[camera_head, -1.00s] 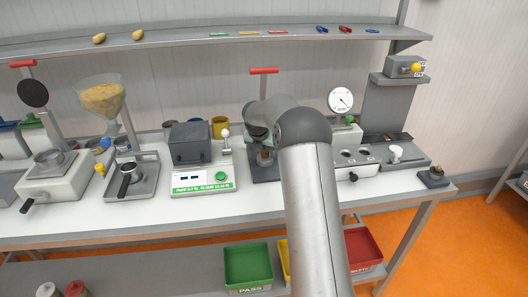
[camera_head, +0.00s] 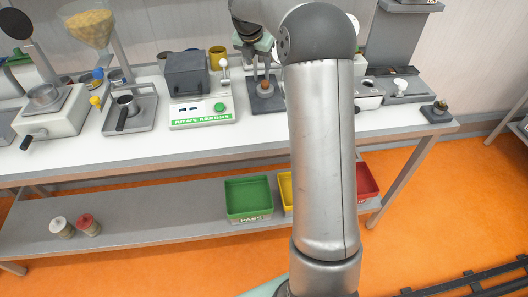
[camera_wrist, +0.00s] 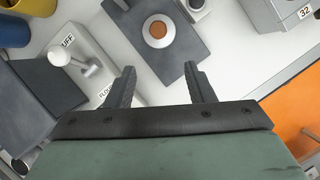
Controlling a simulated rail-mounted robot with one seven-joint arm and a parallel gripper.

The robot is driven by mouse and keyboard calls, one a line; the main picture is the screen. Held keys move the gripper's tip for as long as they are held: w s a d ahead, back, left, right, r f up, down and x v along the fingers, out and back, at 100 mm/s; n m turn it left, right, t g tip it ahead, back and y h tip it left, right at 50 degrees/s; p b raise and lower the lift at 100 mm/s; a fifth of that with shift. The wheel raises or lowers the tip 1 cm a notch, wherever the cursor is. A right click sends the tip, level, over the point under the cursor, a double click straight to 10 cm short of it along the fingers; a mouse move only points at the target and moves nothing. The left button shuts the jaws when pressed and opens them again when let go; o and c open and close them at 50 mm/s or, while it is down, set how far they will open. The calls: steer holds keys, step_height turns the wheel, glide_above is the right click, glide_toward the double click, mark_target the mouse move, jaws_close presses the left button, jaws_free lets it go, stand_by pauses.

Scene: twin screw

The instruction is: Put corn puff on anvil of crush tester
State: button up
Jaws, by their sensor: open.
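The crush tester's dark grey base plate (camera_head: 262,103) stands on the bench, right of the white box with the green button. On it is a small round seat, which I take for the anvil, with a white ring (camera_wrist: 147,38) around an orange-brown round top (camera_wrist: 158,30). I cannot tell whether that top is the corn puff or part of the anvil. My gripper (camera_wrist: 158,74) is open, with nothing seen between its fingers. In the wrist view the seat lies beyond the fingertips. In the head view my gripper (camera_head: 263,72) hangs just above it.
The white box (camera_head: 202,112) with a lever and green button stands left of the plate. A funnel of yellow puffs (camera_head: 90,28) is farther left. A small dark stand (camera_head: 437,112) with an olive-gold piece is at the bench's right end. Bins, including a green one (camera_head: 248,198), sit below.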

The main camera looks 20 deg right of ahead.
steer(key=s+a+r+m+g+y, duration=0.1)
steer(key=s+a+m, duration=0.45)
steer(key=s, duration=0.35)
steer(key=s+a+m, duration=0.5)
steer(key=s+m, duration=0.1)
steer(key=s, duration=0.4)
steer(key=s+a+f+m, duration=0.2)
steer(key=s+m, duration=0.3)
steer(key=s, duration=0.2)
steer(key=s+a+f+m+g+y, duration=0.1)
steer(key=s+m, duration=0.3)
steer(key=s, duration=0.4)
steer(key=s+a+f+m+y, duration=0.1)
steer(key=s+a+f+m, duration=0.1)
steer(key=s+m, duration=0.3)
steer(key=shift+s+a+f+m+g, duration=0.35)
steer(key=shift+s+f, duration=0.4)
steer(key=shift+s, duration=0.45)
